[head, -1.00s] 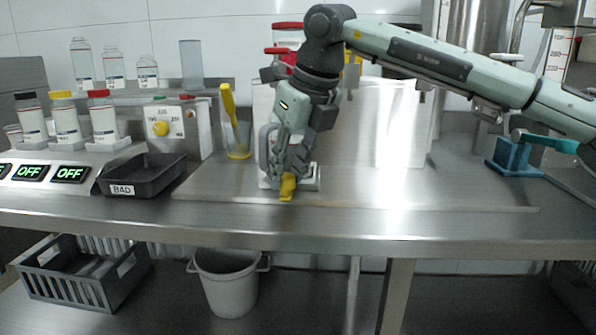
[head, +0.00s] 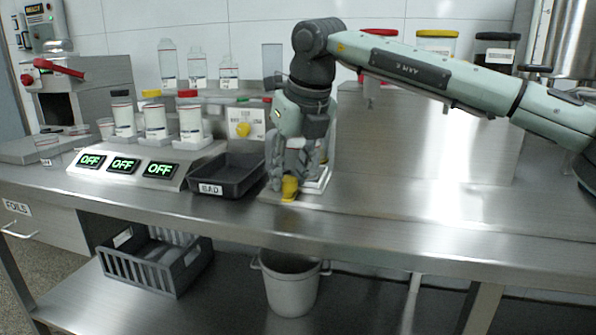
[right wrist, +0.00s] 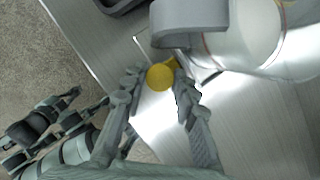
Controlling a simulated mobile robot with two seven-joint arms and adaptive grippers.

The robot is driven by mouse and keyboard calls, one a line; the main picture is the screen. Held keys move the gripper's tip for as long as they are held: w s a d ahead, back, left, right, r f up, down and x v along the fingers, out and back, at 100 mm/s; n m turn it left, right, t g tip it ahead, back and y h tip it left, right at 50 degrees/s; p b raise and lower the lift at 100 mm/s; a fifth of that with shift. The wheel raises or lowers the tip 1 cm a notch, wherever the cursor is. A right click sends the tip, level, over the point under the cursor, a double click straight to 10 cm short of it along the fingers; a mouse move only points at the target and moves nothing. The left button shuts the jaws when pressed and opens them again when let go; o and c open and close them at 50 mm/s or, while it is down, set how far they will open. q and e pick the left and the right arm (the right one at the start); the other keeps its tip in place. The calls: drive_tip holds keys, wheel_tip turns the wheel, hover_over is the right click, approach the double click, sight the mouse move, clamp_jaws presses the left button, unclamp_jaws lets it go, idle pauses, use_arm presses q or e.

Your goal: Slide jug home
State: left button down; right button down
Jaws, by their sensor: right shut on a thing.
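My right gripper (head: 289,186) is low over the steel bench (head: 400,215), just right of the black BAD tray. It is shut on a yellow knob (head: 290,192). In the right wrist view this round knob (right wrist: 161,76) sits between the fingertips. The jug (right wrist: 245,35) is white with a thick grey handle (right wrist: 188,25), close beside the knob. In the head view the gripper hides most of the jug. A pale base plate (head: 318,182) shows beside the gripper. What looks like my left gripper (right wrist: 75,110) hangs at the lower left of the right wrist view, its opening unclear.
The BAD tray (head: 228,178) is close on the left. Farther left are a panel with OFF displays (head: 160,170) and several capped bottles (head: 190,122). A large steel box (head: 430,145) stands behind right. The bench right of the gripper is clear. A bin (head: 290,285) is below.

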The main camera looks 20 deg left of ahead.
drive_tip(key=shift+a+r, duration=0.1)
drive_tip(key=shift+a, duration=0.1)
drive_tip(key=c, duration=1.2)
unclamp_jaws()
drive_tip(key=shift+a, duration=0.15)
drive_tip(key=shift+s+d+r, duration=0.1)
drive_tip(key=shift+d+r, duration=0.15)
drive_tip(key=shift+r, duration=0.2)
drive_tip(key=v, duration=1.1)
drive_tip(key=shift+f, duration=0.1)
